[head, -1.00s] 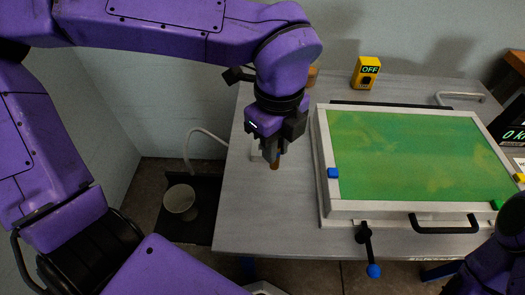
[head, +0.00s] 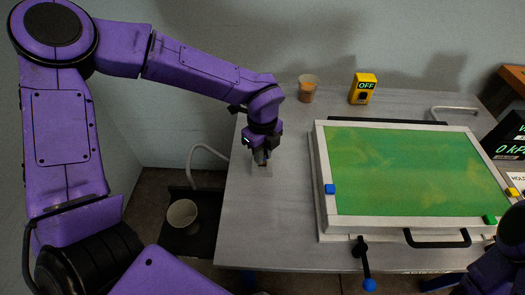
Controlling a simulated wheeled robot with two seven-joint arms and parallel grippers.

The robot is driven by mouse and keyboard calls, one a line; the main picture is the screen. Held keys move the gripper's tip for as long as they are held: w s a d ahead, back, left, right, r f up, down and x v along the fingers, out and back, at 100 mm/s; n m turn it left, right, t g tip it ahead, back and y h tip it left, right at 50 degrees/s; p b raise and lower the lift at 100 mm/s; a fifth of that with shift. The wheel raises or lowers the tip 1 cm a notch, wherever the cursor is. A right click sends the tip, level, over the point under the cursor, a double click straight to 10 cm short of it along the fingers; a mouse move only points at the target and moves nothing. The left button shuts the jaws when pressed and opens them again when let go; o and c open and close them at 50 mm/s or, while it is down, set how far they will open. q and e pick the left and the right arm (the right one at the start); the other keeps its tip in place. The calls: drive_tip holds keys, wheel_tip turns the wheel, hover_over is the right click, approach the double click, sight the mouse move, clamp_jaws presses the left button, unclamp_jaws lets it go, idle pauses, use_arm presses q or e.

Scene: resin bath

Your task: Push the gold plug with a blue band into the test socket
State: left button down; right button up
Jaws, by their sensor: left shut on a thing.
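My left gripper (head: 261,158) points down over the left part of the grey table. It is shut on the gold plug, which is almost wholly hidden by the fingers. I cannot make out its blue band. A small pale block, which looks like the test socket (head: 260,172), sits on the table right under the fingertips. I cannot tell how far the plug is inside it. My right gripper is out of view; only part of my right arm shows at the lower right.
A framed box with a green panel (head: 405,165) fills the table's middle and right. Behind stand an orange-brown cup (head: 307,90) and a yellow switch box (head: 363,90) reading OFF. A pale bucket (head: 182,215) is left of the table. The table's front left (head: 265,225) is clear.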

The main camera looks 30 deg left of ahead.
use_arm(q)
drive_tip(key=c, duration=1.4)
unclamp_jaws()
drive_tip(key=shift+f, duration=0.15)
drive_tip(key=shift+c, duration=0.2)
drive_tip(key=o, duration=0.4)
wheel_tip(320, 180, up, 12)
drive_tip(key=shift+r, duration=0.25)
